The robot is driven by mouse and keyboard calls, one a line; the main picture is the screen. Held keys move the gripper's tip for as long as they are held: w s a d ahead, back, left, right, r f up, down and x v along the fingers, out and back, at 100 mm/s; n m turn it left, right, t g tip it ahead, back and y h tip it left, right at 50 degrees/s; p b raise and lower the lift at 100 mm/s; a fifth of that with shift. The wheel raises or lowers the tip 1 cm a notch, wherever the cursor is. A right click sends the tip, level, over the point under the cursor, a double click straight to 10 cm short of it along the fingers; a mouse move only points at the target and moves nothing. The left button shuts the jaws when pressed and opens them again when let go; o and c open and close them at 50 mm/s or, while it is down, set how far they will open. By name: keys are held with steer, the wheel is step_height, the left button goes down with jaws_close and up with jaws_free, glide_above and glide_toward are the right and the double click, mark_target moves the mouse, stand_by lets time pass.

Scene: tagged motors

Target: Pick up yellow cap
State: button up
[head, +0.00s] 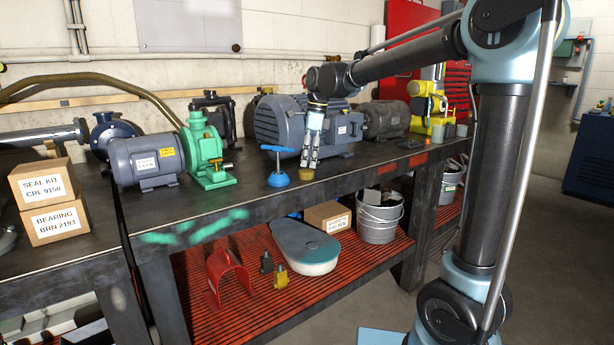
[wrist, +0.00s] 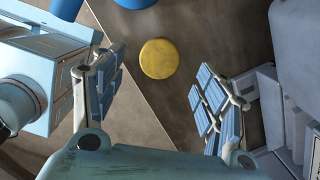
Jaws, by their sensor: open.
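The yellow cap (head: 306,174) is a small, flat, round disc lying on the dark workbench top (head: 385,155) near its front edge. In the wrist view the yellow cap (wrist: 159,59) shows whole, ahead of my gripper and between the lines of its two fingers. My gripper (head: 309,163) points down just above the cap in the head view. In the wrist view my gripper (wrist: 160,85) is open, with its padded fingers wide apart and nothing between them. I cannot tell the exact gap between fingertips and cap.
A blue valve-like part (head: 278,172) stands close left of the cap. A grey-blue motor (head: 290,125) is behind it, and a green pump (head: 205,150) is farther left. The lower red shelf (head: 300,285) holds a bucket (head: 380,217). Bare bench top lies right of the cap.

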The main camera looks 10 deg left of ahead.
mark_target(307, 171)
steer(key=shift+a+f, duration=0.2)
steer(key=shift+f, duration=0.9)
steer(key=shift+a+f, duration=0.2)
steer(key=shift+f, duration=0.85)
steer(key=c, duration=0.8)
